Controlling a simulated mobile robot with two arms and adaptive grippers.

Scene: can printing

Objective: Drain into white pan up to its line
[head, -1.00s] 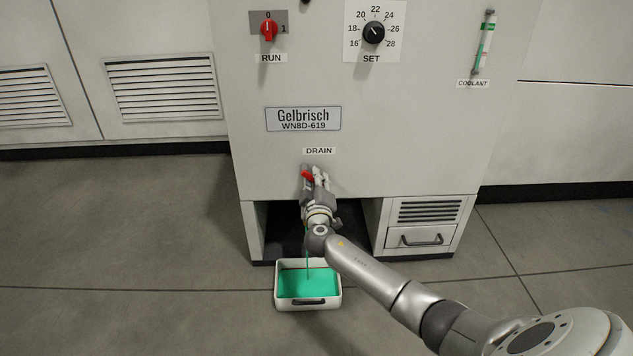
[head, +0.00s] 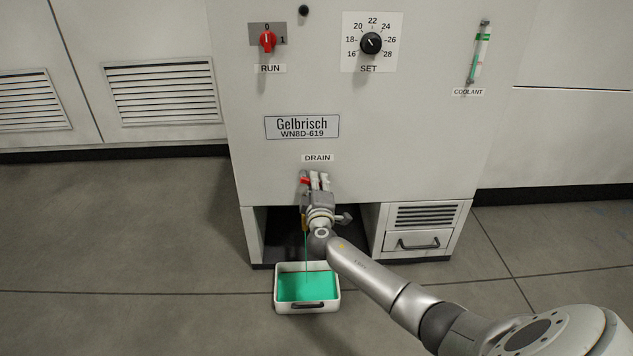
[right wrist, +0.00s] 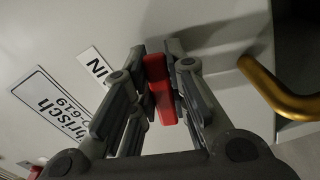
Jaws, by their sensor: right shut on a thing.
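The white pan (head: 331,304) stands on the floor in front of the machine, with green liquid (head: 307,287) in it. A thin reddish line shows on its inner back wall, just above the liquid; the exact gap is too small to tell. A thin green stream (head: 307,250) falls into the pan from below the drain. My right gripper (head: 317,182) is at the drain, shut on the red valve handle (head: 304,181). In the right wrist view the red handle (right wrist: 160,92) sits between the fingers (right wrist: 160,52). My left gripper is out of view.
The brass spout (right wrist: 280,92) shows right of the fingers in the wrist view. Above are the RUN switch (head: 267,40), SET dial (head: 371,43) and coolant gauge (head: 480,52). A drawer (head: 419,241) is right of the opening. The floor left of the pan is clear.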

